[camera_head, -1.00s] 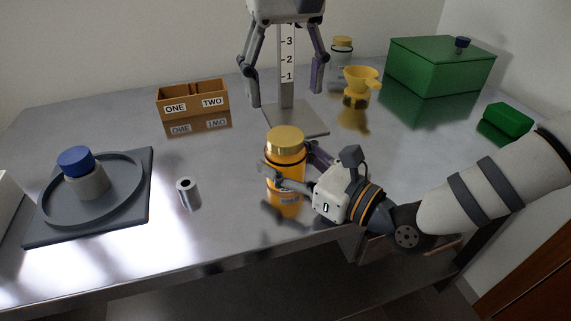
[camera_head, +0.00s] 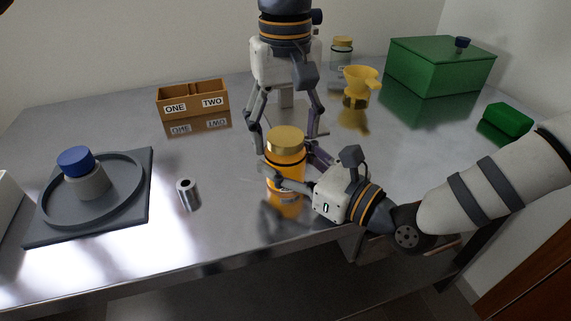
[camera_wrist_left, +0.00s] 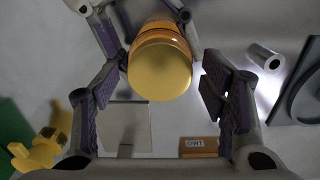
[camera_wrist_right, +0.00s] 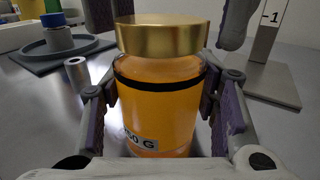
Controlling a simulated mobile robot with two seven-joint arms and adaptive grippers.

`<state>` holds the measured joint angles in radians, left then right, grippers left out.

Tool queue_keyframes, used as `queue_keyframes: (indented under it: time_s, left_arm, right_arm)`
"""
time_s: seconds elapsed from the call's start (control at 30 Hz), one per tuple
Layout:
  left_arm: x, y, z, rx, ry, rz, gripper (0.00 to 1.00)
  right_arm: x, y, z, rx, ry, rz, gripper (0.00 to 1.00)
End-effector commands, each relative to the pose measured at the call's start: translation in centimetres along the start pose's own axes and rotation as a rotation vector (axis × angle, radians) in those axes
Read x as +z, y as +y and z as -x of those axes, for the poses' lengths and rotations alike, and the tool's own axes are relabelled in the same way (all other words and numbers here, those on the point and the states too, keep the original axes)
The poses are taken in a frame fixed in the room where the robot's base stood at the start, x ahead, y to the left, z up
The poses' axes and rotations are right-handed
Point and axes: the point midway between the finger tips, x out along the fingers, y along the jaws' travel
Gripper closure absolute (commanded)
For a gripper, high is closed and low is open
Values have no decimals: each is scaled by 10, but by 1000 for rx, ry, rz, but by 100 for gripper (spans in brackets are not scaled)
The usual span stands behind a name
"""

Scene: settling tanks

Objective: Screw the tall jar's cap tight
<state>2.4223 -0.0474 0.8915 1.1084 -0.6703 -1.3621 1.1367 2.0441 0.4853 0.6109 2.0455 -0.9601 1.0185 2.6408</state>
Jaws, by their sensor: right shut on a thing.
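The tall jar (camera_head: 287,172) is amber with a black band and a label. It stands upright near the table's front, with its gold cap (camera_head: 286,139) sitting level on top. My right gripper (camera_wrist_right: 160,105) is shut around the jar's body, a finger on each side. My left gripper (camera_head: 284,140) points down from above, its open fingers on either side of the cap. In the left wrist view the cap (camera_wrist_left: 160,70) lies between the spread fingers (camera_wrist_left: 160,95), with a gap to each. The cap's threads are hidden.
A grey metal cylinder (camera_head: 188,195) and a dark tray (camera_head: 140,205) with a blue-capped piece stand left. A scale stand (camera_head: 310,131) is behind the jar.

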Motion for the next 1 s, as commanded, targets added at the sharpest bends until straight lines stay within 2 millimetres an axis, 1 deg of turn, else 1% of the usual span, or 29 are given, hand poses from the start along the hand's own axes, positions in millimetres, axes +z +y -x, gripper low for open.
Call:
queue_keyframes:
  time_s: [0.03, 0.07, 0.1, 0.17, 0.2, 0.23, 0.37, 0.43, 0.47, 0.57, 0.6, 0.67, 0.7, 0.8, 0.9, 0.93, 1.0]
  left_arm:
    - [0, 0, 0, 0, 0, 0, 45]
    - [0, 0, 0, 0, 0, 0, 52]
    - [0, 0, 0, 0, 0, 0, 61]
    - [0, 0, 0, 0, 0, 0, 75]
    - [0, 0, 0, 0, 0, 0, 84]
    - [0, 0, 0, 0, 0, 0, 86]
    - [0, 0, 0, -1, 0, -18, 86]
    - [0, 0, 0, -1, 2, -99, 86]
    - [0, 0, 0, -2, 2, -160, 86]
    - [0, 0, 0, -2, 2, -460, 86]
    - [-1, 0, 0, -3, 3, -605, 86]
    - [0, 0, 0, -2, 2, -822, 86]
    - [0, 0, 0, -2, 1, -962, 86]
    - [-1, 0, -1, -2, 0, -1273, 86]
    - [0, 0, -1, -2, 0, -1499, 86]
    - [0, 0, -1, -2, 0, -1548, 86]
    - [0, 0, -1, -2, 0, -1536, 86]
  right_arm:
    - [0, 0, 0, 0, -1, 0, 100]
    - [0, 0, 0, 0, -1, 0, 100]
    - [0, 0, 0, 0, -1, 0, 100]
    - [0, 0, 0, 0, -1, 0, 100]
    - [0, 0, 0, 0, -1, 0, 100]
    - [0, 0, 0, 0, -1, 0, 100]
    - [0, 0, 0, 0, -1, 0, 100]
    - [0, 0, 0, 0, -1, 0, 100]
    - [0, 0, 0, 0, -1, 0, 100]
    - [0, 0, 0, 0, -1, 0, 100]
    - [0, 0, 0, 0, -1, 0, 100]
    - [0, 0, 0, 0, -1, 0, 100]
    - [0, 0, 0, 0, -1, 0, 100]
    - [0, 0, 0, 0, -1, 0, 100]
    - [0, 0, 0, 0, -1, 0, 100]
    - [0, 0, 0, 0, -1, 0, 100]
    - [0, 0, 0, 0, -1, 0, 100]
